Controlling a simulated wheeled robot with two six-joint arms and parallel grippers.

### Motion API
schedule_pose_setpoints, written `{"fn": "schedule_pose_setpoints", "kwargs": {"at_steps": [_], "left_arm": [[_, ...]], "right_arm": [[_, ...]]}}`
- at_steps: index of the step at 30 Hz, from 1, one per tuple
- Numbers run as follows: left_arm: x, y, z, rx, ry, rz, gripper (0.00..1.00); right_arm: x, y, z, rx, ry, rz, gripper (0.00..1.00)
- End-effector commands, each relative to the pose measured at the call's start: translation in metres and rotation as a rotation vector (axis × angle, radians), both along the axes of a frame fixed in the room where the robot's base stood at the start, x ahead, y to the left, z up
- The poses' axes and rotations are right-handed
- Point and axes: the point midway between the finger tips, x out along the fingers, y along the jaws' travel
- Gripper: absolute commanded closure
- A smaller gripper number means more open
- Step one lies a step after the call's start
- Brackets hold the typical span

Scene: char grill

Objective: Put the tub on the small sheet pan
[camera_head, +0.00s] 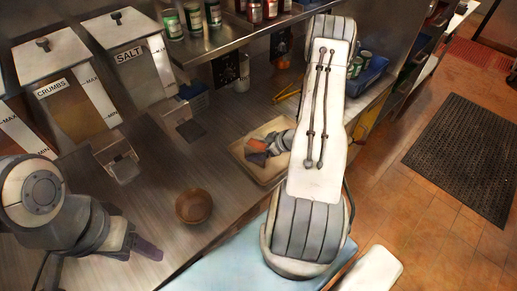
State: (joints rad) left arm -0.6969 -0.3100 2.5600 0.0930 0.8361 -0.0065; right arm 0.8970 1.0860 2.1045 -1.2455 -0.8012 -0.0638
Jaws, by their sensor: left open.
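A round brown bowl-like tub (194,206) stands upright on the metal counter, left of centre. A shallow tan rectangular pan (274,170) lies on the counter up and to the right of it; I take this as the small sheet pan. My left gripper (148,248) is open and low over the counter, below and left of the brown tub, apart from it. My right gripper (258,152) is over the tan pan, with a small orange patch by its fingers. My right arm hides part of the pan, and I cannot tell if these fingers are shut.
Bins marked CRUMBS (60,95) and SALT (135,60) stand at the back left. Spice jars (192,20) sit on a metal shelf (225,42). A blue container (367,75) with cans is at the upper right. Bare counter (215,150) lies between the brown tub and shelf.

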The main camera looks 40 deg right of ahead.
Motion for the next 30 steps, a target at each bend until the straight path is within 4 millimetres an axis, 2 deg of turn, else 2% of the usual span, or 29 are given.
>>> {"fn": "schedule_pose_setpoints", "kwargs": {"at_steps": [8,13,24,30], "left_arm": [[0.0,0.0,0.003,0.0,0.0,0.0,0.38],[0.0,0.0,-0.008,0.0,0.0,0.001,0.38],[0.0,0.0,-0.019,0.0,0.0,0.003,0.38],[0.0,0.0,-0.019,0.0,0.0,0.003,0.38]], "right_arm": [[-0.001,-0.001,0.006,-0.001,0.0,-0.001,0.0],[-0.018,-0.009,0.021,-0.004,-0.003,-0.004,0.0],[-0.067,-0.029,0.075,-0.003,-0.001,-0.004,0.0],[-0.078,-0.032,0.088,-0.001,0.0,-0.001,0.0]]}}
